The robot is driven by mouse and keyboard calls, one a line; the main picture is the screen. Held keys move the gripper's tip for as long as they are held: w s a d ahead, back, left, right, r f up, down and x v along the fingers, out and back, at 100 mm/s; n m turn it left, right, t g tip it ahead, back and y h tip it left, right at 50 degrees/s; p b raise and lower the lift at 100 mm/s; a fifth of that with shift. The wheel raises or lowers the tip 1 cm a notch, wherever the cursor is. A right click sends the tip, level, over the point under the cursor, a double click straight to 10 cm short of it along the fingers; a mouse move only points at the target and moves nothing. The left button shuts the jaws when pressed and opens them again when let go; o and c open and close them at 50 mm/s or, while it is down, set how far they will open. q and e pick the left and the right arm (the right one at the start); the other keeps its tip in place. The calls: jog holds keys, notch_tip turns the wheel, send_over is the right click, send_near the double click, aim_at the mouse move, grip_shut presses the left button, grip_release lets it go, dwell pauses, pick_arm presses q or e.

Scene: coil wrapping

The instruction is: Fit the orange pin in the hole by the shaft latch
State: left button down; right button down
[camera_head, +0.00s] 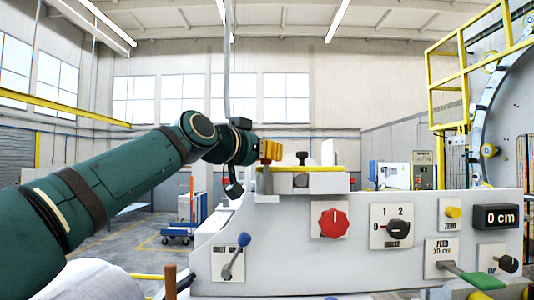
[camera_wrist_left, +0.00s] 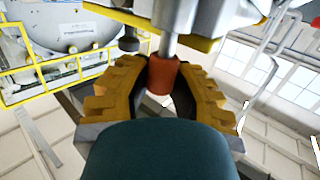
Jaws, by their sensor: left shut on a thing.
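My left gripper (camera_head: 271,150) is above the left end of the grey machine's top. In the left wrist view its yellow fingers are closed around the orange pin (camera_wrist_left: 163,74), gripping its orange-red head. The pin's grey rod (camera_wrist_left: 170,38) runs away from the fingers toward the machine. In the head view a grey post (camera_head: 265,182) shows below the fingers; whether this is the rod or a machine part I cannot tell. A black knob (camera_head: 301,157), perhaps the shaft latch, stands just right of the gripper. The hole is hidden. My right gripper is out of view.
A yellow bar (camera_head: 325,168) lies along the machine's top beside the gripper. The front panel (camera_head: 275,228) carries a red knob (camera_head: 334,223), a black dial (camera_head: 398,227), and a blue-tipped lever (camera_head: 237,255). A yellow frame (camera_head: 437,100) and large reel stand at right.

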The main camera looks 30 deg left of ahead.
pick_arm(q)
jog(key=c, duration=0.8)
grip_release()
jog(key=shift+s, duration=0.15)
jog(key=v, duration=1.1)
jog(key=shift+s+a, duration=0.15)
jog(key=shift+s, duration=0.2)
